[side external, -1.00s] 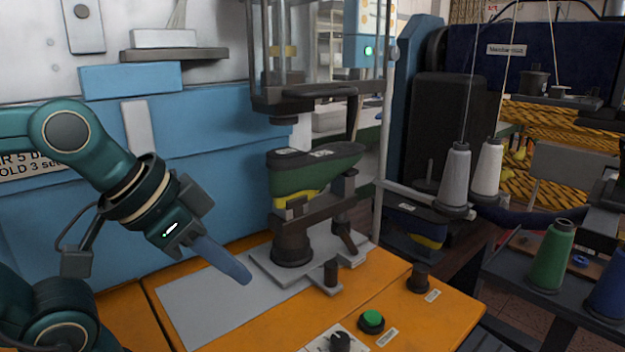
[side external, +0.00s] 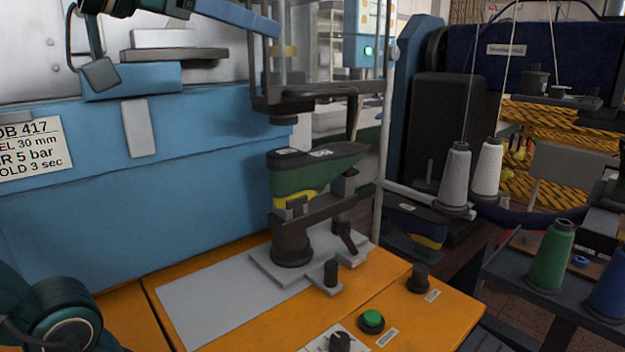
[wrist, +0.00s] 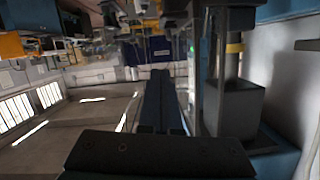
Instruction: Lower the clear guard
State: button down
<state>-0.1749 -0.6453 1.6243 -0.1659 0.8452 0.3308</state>
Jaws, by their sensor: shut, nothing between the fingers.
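The clear guard (side external: 335,50) is a see-through panel with a dark lower rail (side external: 290,104) and a dark handle bar. It is raised, its rail above the green and black shoe last (side external: 305,178) on its dark stand. My gripper (side external: 276,32) is at the top of the side view, its blue fingers together and empty. The fingertips overlap the guard's upper left part in the picture; I cannot tell whether they touch it. In the wrist view the shut fingers (wrist: 160,75) point ahead, left of a grey block and upright post. The handle is not clear there.
A green button (side external: 372,320) and a black knob (side external: 340,342) are on the orange bench (side external: 440,302). A pale upright rod (side external: 379,150) stands right of the last. Thread cones (side external: 455,178) stand further right. The grey plate (side external: 215,300) on the left is clear.

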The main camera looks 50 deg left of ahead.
aim_at(306, 53)
jog(key=w+a+f, duration=0.1)
jog(key=w+f, duration=0.4)
jog(key=w, duration=0.2)
jog(key=shift+w+f, duration=0.25)
jog(key=shift+f, duration=0.1)
notch_tip(306, 53, down, 5)
jog(key=shift+f, duration=0.1)
dwell(0.7)
dwell(0.3)
